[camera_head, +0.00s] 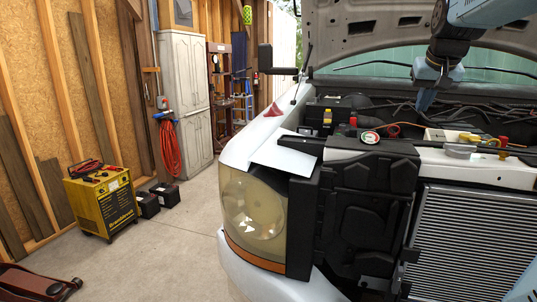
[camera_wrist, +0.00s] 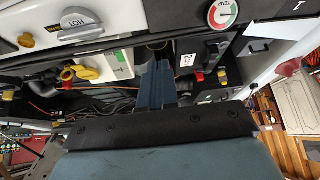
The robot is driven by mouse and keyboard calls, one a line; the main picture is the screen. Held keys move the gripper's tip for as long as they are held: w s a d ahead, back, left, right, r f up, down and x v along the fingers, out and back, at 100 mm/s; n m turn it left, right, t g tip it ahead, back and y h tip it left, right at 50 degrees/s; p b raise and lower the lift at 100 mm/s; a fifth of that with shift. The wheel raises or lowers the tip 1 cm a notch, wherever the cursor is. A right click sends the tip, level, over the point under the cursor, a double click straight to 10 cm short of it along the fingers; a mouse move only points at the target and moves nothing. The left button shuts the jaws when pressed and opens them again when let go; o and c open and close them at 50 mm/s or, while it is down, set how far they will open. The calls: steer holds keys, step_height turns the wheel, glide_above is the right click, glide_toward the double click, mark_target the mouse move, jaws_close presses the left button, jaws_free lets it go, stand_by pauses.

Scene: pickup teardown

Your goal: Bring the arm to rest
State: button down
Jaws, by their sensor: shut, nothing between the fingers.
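My gripper (camera_head: 427,99) hangs from my arm at the upper right of the head view, above the open engine bay of the white pickup (camera_head: 262,140). Its blue-grey fingers point down and are shut with nothing between them. In the wrist view the closed fingers (camera_wrist: 157,84) reach over the bay's hoses and wires. They appear apart from the parts below, though the exact gap is hard to tell.
The raised hood (camera_head: 365,27) is close behind my arm. A gauge (camera_head: 370,137), a yellow-handled part (camera_head: 470,137) and a radiator (camera_head: 468,240) are at the truck's front.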

steer(key=s+a+f+n, duration=0.1)
steer(key=s+a+f, duration=0.3)
steer(key=s, duration=0.3)
steer(key=s+a+f+n+y, duration=0.1)
steer(key=s+a+f, duration=0.4)
steer(key=s, duration=0.3)
steer(key=s+a+f+n, duration=0.1)
steer(key=s+a+f, duration=0.4)
steer(key=s+f, duration=0.1)
steer(key=shift+s+a+f+g, duration=0.15)
steer(key=shift+s+f+g, duration=0.2)
steer(key=shift+s, duration=0.3)
